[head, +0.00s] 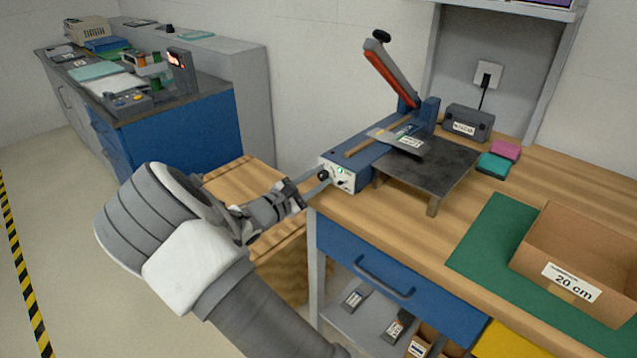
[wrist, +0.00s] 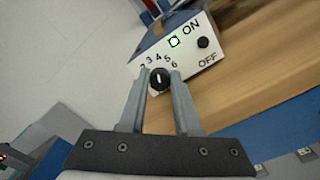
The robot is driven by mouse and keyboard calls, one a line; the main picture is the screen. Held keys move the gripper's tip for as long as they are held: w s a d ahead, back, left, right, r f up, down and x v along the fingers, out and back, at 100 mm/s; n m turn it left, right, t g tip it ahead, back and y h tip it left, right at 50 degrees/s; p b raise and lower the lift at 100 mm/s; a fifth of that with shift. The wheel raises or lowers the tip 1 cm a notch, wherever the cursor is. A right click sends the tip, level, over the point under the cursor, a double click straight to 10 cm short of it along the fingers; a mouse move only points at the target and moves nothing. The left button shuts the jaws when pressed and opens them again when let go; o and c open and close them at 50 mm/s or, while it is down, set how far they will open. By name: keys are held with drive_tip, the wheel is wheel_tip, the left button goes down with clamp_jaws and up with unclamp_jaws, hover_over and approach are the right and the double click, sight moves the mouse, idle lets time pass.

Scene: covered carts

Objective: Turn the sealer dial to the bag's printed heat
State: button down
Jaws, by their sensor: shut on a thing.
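The blue heat sealer (head: 365,151) stands on the wooden bench with its red-handled arm (head: 389,75) raised. Its white front panel shows in the wrist view (wrist: 205,62), with a lit green lamp (wrist: 174,41), a black ON/OFF knob (wrist: 203,42) and a black dial (wrist: 160,77). Numbers around the dial read about 2 to 6; the white pointer line stands near upright, toward about 4. My gripper (wrist: 160,84) is shut on the dial, one finger on each side; in the head view it reaches the panel (head: 318,177). The bag (head: 398,138) lies across the sealer; its print is too small to read.
A dark metal stand (head: 440,168) is beside the sealer. A cardboard box (head: 572,262) labelled 20 cm sits on a green mat (head: 490,244) at right. A dark power box (head: 468,122) and pink and teal blocks (head: 505,150) are behind. The bench front holds a blue drawer (head: 400,285).

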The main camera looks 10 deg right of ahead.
drive_tip(key=shift+m, duration=0.5)
drive_tip(key=c, duration=0.6)
unclamp_jaws()
drive_tip(key=p+v, duration=0.1)
drive_tip(key=v, duration=1.6)
drive_tip(key=shift+s+a, duration=0.15)
drive_tip(key=shift+r+p, duration=0.1)
drive_tip(key=shift+p, duration=0.2)
